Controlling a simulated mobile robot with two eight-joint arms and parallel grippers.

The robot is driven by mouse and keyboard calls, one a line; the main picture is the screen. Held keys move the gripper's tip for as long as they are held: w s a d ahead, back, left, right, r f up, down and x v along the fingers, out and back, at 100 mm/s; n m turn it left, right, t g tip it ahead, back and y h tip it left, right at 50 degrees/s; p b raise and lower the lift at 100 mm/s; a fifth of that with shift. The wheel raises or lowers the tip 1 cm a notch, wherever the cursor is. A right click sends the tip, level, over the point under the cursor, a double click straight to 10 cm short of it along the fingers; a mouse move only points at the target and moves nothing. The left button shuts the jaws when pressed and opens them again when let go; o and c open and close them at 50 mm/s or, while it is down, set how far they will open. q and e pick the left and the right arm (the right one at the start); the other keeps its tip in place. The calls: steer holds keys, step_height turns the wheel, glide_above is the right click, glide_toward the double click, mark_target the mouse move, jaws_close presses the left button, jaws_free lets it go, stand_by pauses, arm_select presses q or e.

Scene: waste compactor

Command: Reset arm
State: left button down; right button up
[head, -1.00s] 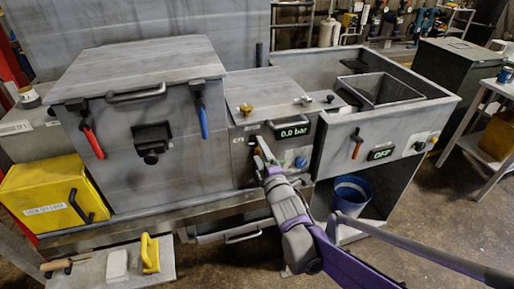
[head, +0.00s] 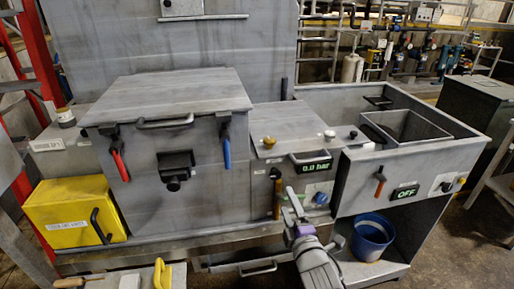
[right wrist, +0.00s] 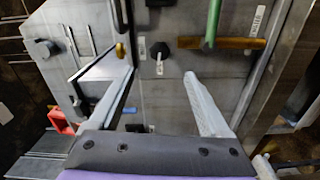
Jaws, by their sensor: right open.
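My right gripper (head: 291,203) is open and empty. In the head view it is in front of the grey compactor's middle control panel, below the "0.0 bar" display (head: 315,167). My right arm reaches up to it from the bottom edge. In the right wrist view, the two pale fingers (right wrist: 160,82) stand wide apart with nothing between them. A dark knob (right wrist: 160,51) and an orange-brown bar (right wrist: 228,43) on a grey panel show beyond the fingers. I cannot tell how far the fingertips are from the panel. My left gripper is not in view.
A lidded chamber (head: 165,95) with red and blue handles stands left. A yellow box (head: 70,215) is left of it. The open bin (head: 465,132) with an "OFF" display (head: 404,192) is right, above a blue bucket (head: 372,237). A yellow-handled tool (head: 162,274) lies lower left.

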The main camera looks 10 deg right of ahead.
arm_select(q)
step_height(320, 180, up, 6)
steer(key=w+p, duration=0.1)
steer(key=p, duration=0.4)
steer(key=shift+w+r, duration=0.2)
arm_select(e)
steer(key=s+f+m+g, duration=0.3)
steer(key=s+m+g, duration=0.1)
steer(key=s, duration=0.4)
steer(key=s+f+m+g, duration=0.3)
steer(key=s+m+g, duration=0.1)
steer(key=s+m, duration=0.3)
steer(key=s+f+m+g, duration=0.3)
steer(key=s+m, duration=0.3)
steer(key=s, duration=0.3)
steer(key=shift+f+g+h, duration=0.3)
steer(key=shift+f+g, duration=0.05)
steer(key=shift+g, duration=0.45)
